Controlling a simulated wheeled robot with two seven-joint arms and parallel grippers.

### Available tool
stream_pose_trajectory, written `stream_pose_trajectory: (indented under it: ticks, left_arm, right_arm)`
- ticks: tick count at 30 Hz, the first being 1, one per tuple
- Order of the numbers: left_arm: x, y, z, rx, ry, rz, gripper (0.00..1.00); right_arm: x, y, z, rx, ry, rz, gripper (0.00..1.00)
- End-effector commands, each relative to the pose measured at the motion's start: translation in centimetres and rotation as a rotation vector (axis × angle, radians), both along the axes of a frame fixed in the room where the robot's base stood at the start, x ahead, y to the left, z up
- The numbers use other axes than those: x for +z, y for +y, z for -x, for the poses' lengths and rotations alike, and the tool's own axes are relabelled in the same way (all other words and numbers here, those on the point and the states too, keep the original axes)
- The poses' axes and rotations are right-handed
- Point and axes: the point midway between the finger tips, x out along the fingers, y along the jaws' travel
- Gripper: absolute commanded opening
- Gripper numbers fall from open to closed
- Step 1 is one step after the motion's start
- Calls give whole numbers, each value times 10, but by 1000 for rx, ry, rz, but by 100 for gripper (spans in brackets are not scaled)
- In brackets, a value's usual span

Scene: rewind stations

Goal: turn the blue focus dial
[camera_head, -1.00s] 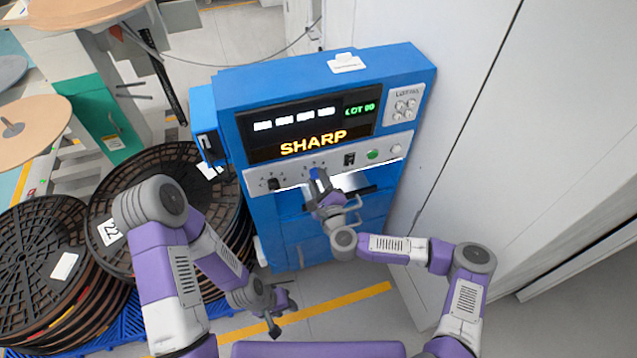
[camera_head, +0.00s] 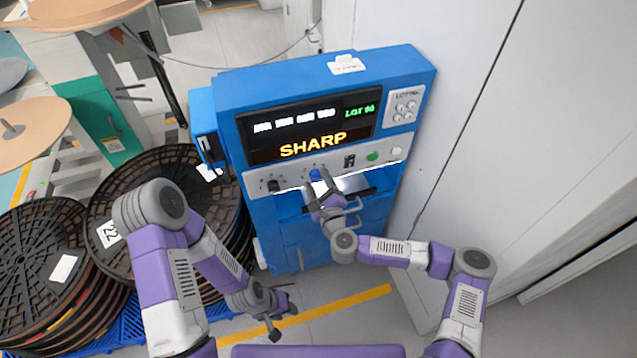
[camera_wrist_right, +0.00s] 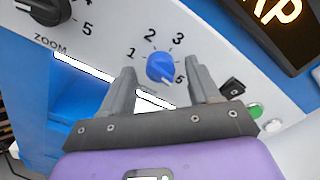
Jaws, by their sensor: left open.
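The blue focus dial (camera_head: 315,174) is on the pale control strip of the blue machine, below the lit SHARP display (camera_head: 313,143). In the right wrist view the dial (camera_wrist_right: 160,68) shows between and just beyond the fingertips, with numbers around it. Its light pointer mark seems to face lower right, near the 5. My right gripper (camera_wrist_right: 161,78) is open with a finger on each side of the dial, and I see a gap at both sides. It also shows at the dial in the head view (camera_head: 317,183). My left gripper (camera_head: 284,314) is open and empty, low over the floor.
A black zoom dial (camera_wrist_right: 45,10) is left of the focus dial. A black switch (camera_head: 349,161), a green button (camera_head: 372,156) and a white button (camera_head: 396,152) are to the right. Stacked black reels (camera_head: 45,255) stand left; a white wall (camera_head: 470,120) is close on the right.

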Motion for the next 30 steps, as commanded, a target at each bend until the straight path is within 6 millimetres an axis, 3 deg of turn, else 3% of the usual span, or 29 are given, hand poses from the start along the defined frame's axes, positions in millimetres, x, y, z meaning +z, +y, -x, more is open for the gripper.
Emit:
stream_pose_trajectory:
  ticks: [8, 21, 30]
  left_arm:
    - [1, 0, 0, 0, 0, 0, 43]
    - [12, 0, 0, 0, 0, 0, 43]
    - [12, 0, 0, 0, 0, 0, 43]
  right_arm:
    - [0, -1, 3, 0, 0, 1, 61]
    - [0, -21, 63, 1, 0, 1, 61]
    - [0, -24, 72, -1, 0, 1, 61]
